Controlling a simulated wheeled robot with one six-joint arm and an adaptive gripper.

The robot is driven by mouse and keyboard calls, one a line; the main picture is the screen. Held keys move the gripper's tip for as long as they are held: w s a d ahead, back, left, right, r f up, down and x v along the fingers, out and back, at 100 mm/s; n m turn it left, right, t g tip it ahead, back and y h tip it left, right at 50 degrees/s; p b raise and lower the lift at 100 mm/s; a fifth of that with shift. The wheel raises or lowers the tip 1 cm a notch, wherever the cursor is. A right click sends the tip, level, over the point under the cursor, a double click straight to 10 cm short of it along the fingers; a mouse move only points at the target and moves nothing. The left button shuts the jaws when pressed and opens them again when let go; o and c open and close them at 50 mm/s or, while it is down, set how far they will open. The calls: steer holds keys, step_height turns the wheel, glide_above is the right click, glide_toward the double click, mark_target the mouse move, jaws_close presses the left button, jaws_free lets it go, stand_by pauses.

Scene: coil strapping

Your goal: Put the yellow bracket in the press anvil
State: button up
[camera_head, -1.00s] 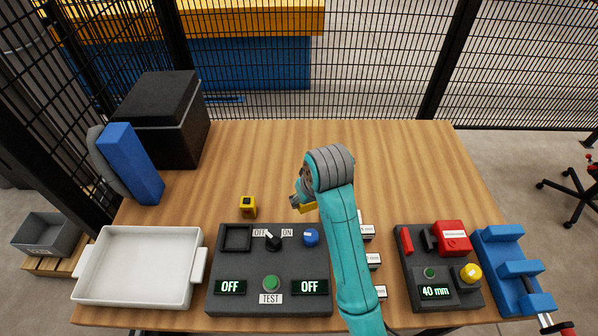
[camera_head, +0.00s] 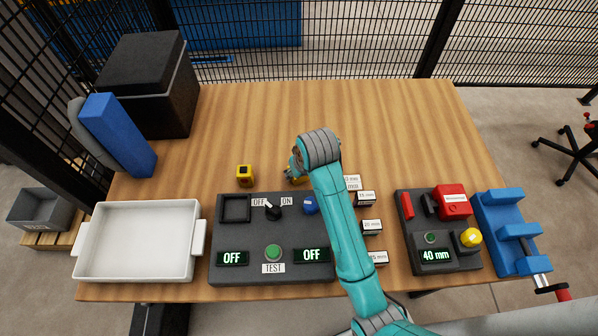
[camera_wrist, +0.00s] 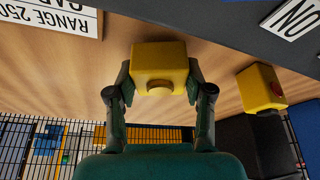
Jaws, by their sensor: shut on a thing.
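My gripper (camera_wrist: 160,95) is shut on a yellow block with a round boss (camera_wrist: 159,68), which I take as the yellow bracket. One finger lies on each side of it. In the head view my gripper (camera_head: 292,173) is above the wooden table, behind the dark test panel, and my arm hides most of the held piece. The dark unit with red parts and a "40 mm" display (camera_head: 436,256) is at the right, apart from my gripper. It looks like the press; a black piece (camera_head: 430,206) sits between its red parts, but I cannot tell if this is the anvil.
Another yellow block (camera_head: 244,175) stands left of my gripper and also shows in the wrist view (camera_wrist: 261,88). The test panel (camera_head: 238,272) has knobs and OFF displays. Several labelled blocks (camera_head: 372,227) stand beside my arm. A white tray (camera_head: 137,275) is left, a blue fixture (camera_head: 513,229) right.

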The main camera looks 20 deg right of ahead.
steer(key=shift+f, duration=0.6)
steer(key=shift+f, duration=0.25)
